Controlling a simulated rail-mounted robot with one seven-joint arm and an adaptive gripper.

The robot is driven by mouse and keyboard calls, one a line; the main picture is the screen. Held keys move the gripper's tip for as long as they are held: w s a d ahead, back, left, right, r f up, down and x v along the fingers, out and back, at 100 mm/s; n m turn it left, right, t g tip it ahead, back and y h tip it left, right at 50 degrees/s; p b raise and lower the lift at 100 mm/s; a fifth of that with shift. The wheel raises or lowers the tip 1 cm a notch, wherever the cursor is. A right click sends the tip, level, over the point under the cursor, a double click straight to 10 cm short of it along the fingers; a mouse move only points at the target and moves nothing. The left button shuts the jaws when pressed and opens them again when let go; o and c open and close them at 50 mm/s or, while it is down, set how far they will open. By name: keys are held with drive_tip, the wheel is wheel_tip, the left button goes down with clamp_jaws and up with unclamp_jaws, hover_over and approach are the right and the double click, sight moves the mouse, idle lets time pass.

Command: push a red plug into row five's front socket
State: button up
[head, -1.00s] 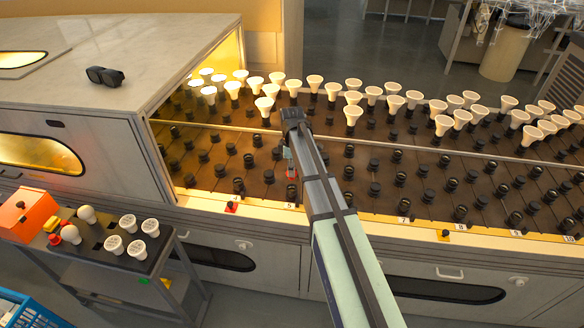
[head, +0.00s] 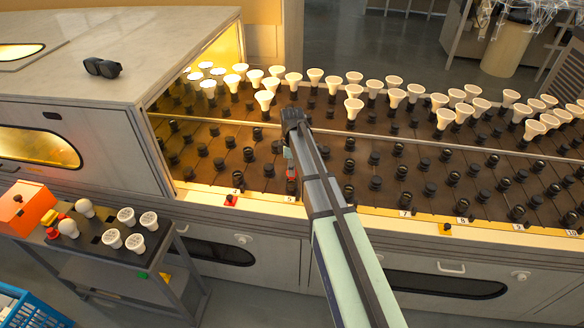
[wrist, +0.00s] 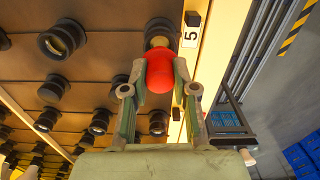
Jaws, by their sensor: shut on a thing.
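A red plug (wrist: 160,72) with a rounded end is held between the two fingertips of my gripper (wrist: 162,80), which is shut on it. It also shows small and partly hidden in the head view (head: 291,173). In the wrist view a black socket (wrist: 158,32) with a pale opening lies just beyond the plug, beside the label 5 (wrist: 191,39) on the front rail. The plug's far end is hidden, so I cannot tell whether it touches the socket. In the head view my gripper (head: 290,160) is above the front part of row five, partly hidden by my arm.
Black sockets (head: 349,165) fill the rack around my gripper, with white bulbs (head: 354,107) standing in the back rows. A red piece (head: 231,201) sits on the front rail near label 4. A cart (head: 100,238) with several bulbs stands at the left.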

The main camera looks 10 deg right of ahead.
drive_tip(key=shift+f+b, duration=0.7)
drive_tip(key=shift+f, duration=1.15)
drive_tip(key=o, duration=1.1)
wheel_tip(320, 180, up, 12)
drive_tip(key=shift+r, duration=0.1)
